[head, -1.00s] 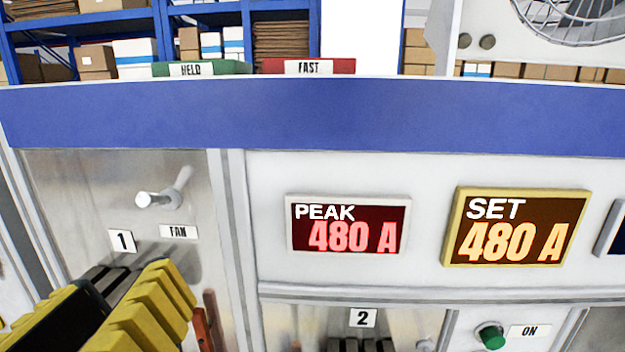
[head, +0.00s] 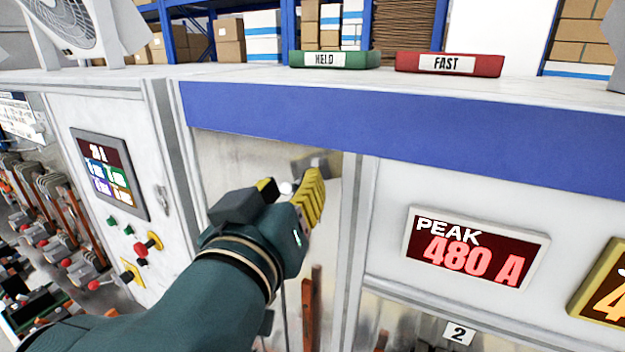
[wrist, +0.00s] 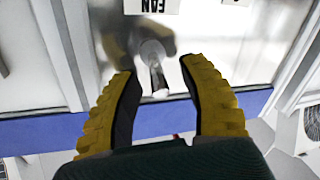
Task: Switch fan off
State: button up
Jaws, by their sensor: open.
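The fan switch (wrist: 154,66) is a small metal toggle lever on a bare metal panel. In the wrist view, which is upside down, it stands between my two yellow fingers, with a visible gap on each side. The FAN label (wrist: 152,4) is inverted at the top edge there. My gripper (head: 290,188) is open in front of the panel in the head view, its fingers on either side of the switch. There, my gripper hides the label and most of the switch. I cannot tell whether a finger touches the lever.
A blue rail (head: 400,135) runs above the panel. To the right is the PEAK display (head: 474,250), reading 480 A. The HELD block (head: 333,60) and FAST block (head: 448,64) lie on the cabinet top. A control screen (head: 108,172) and knobs are at left, near my arm.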

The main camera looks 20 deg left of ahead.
grip_shut()
jog(key=shift+f, duration=0.15)
jog(key=f+t+b, duration=0.1)
jog(key=b, duration=0.2)
jog(key=shift+s, duration=0.1)
notch_tip(320, 180, down, 2)
jog(key=n+t+y+b, duration=0.1)
jog(key=n+t+b, duration=0.1)
jog(key=b, duration=0.5)
jog(key=n+t+y+b, duration=0.1)
jog(key=t+y+b, duration=0.1)
jog(key=t+b, duration=0.3)
jog(key=shift+f+n+b, duration=0.1)
jog(key=shift+n+b, duration=0.3)
jog(key=shift+b, duration=0.7)
jog(key=shift+n+t+y+b, duration=0.3)
jog(key=shift+n+y+b, duration=0.1)
jog(key=shift+y+b, duration=0.4)
jog(key=shift+r, duration=0.2)
